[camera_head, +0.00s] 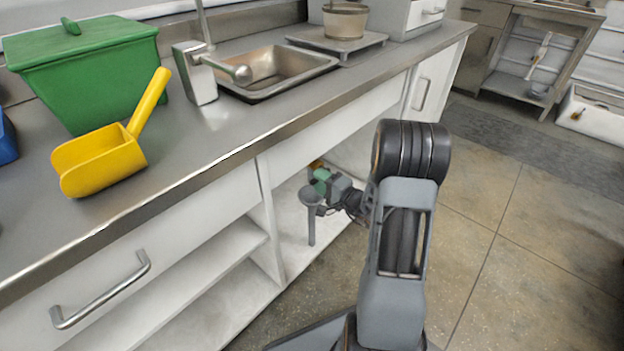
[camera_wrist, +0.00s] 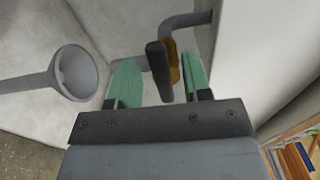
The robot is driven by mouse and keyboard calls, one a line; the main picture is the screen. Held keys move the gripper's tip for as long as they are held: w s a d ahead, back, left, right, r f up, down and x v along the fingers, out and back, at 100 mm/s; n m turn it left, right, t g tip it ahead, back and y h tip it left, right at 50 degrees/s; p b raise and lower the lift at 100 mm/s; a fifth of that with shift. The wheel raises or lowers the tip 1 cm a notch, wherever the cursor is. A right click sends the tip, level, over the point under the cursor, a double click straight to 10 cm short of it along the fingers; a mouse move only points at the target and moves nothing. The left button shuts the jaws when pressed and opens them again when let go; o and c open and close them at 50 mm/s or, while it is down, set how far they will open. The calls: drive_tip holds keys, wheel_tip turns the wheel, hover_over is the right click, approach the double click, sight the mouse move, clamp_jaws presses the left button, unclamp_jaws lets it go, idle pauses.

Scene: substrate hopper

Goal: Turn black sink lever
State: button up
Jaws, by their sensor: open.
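The black lever (camera_wrist: 157,70) shows in the wrist view, attached by a brass-orange valve body (camera_wrist: 174,66) to a grey pipe (camera_wrist: 190,24). My gripper (camera_wrist: 158,64) is open, with one green finger on each side of the lever in the picture. The lever appears closer to the right finger; I cannot tell whether they touch. In the head view my gripper (camera_head: 322,180) reaches into the open space under the sink (camera_head: 275,68). A bit of the orange valve (camera_head: 316,165) shows behind it there; the lever is hidden.
A grey funnel-topped drain pipe (camera_head: 311,198) stands beside my gripper; its funnel (camera_wrist: 76,72) is left in the wrist view. A white cabinet panel (camera_wrist: 248,60) is close on the right.

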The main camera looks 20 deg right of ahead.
drive_tip(key=shift+x, duration=1.7)
